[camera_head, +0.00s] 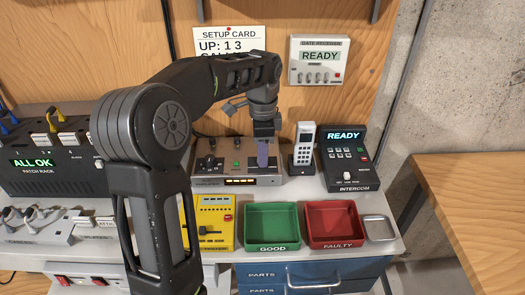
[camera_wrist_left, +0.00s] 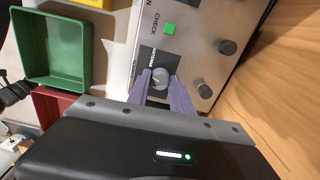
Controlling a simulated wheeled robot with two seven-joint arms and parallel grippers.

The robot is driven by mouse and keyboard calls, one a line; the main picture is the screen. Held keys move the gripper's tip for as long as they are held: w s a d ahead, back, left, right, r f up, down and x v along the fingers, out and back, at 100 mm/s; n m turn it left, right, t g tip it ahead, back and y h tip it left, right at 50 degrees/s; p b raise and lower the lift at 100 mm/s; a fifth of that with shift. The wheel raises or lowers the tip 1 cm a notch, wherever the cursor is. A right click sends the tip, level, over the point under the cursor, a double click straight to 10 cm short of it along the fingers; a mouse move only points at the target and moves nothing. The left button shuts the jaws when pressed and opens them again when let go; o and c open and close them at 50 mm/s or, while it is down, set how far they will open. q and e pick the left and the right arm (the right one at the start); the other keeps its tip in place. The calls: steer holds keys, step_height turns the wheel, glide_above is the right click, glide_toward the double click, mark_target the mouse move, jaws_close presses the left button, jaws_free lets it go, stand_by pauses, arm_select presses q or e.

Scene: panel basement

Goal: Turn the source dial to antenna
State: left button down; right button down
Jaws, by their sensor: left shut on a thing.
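The source dial (camera_wrist_left: 160,80) is a small round grey knob on a grey panel in the left wrist view. In the head view my left gripper (camera_head: 264,155) reaches down onto the front of a grey console (camera_head: 235,163) with several knobs and a lit display, and hides the dial there. Where the dial points cannot be told. My right gripper is not in view.
A white handset (camera_head: 303,145) and the black intercom (camera_head: 345,160) stand right of the console. A yellow tester (camera_head: 212,222), a green tray (camera_head: 272,228) and a red tray (camera_head: 334,226) lie in front. A wall receiver (camera_head: 318,60) reads READY. The patch rack (camera_head: 40,170) is at left.

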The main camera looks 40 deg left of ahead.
arm_select(q)
steer(key=m, duration=0.4)
steer(key=shift+m+p, duration=0.3)
steer(key=shift+m, duration=0.1)
steer(key=c, duration=1.1)
jaws_free()
steer(key=shift+c, duration=0.2)
